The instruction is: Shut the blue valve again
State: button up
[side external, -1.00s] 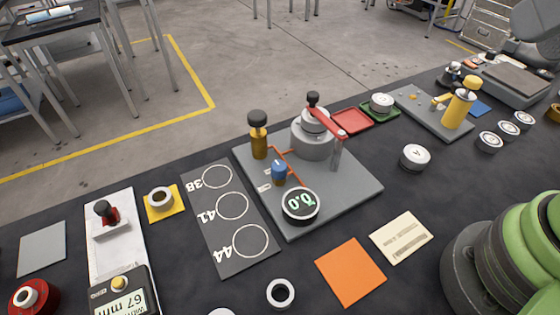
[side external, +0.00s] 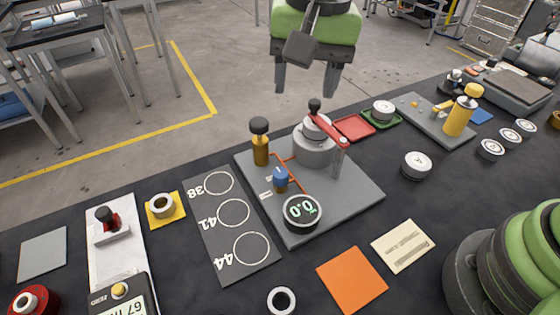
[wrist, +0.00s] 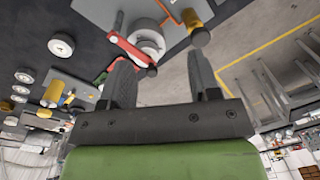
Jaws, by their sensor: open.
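The blue valve (side external: 280,177) is a small blue knob on the grey base plate (side external: 349,195), joined to orange pipes. It stands between the amber bottle-shaped part with a black top (side external: 260,142) and the round gauge reading 0.0 (side external: 302,211). A grey cylinder with a red lever arm (side external: 318,138) stands behind it on the plate. My gripper (side external: 306,88) is open and empty, high above and behind the plate. In the wrist view my gripper (wrist: 157,65) has its fingers spread wide, with the red lever (wrist: 128,48) beyond them. I cannot make out the blue valve's turn angle.
A dark board with circles marked 38, 41 and 44 (side external: 228,262) lies left of the plate. An orange square (side external: 351,279) and a cream card (side external: 403,246) lie in front. Red (side external: 353,128) and green (side external: 396,118) trays sit behind right, near several round weights.

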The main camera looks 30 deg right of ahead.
jog(key=g+h, duration=0.1)
send_near(280, 173)
jog(key=shift+m, duration=0.3)
notch_tip(280, 173, down, 9)
jog(key=shift+d+f, duration=0.15)
jog(key=shift+f, duration=0.1)
jog(key=c, duration=0.9)
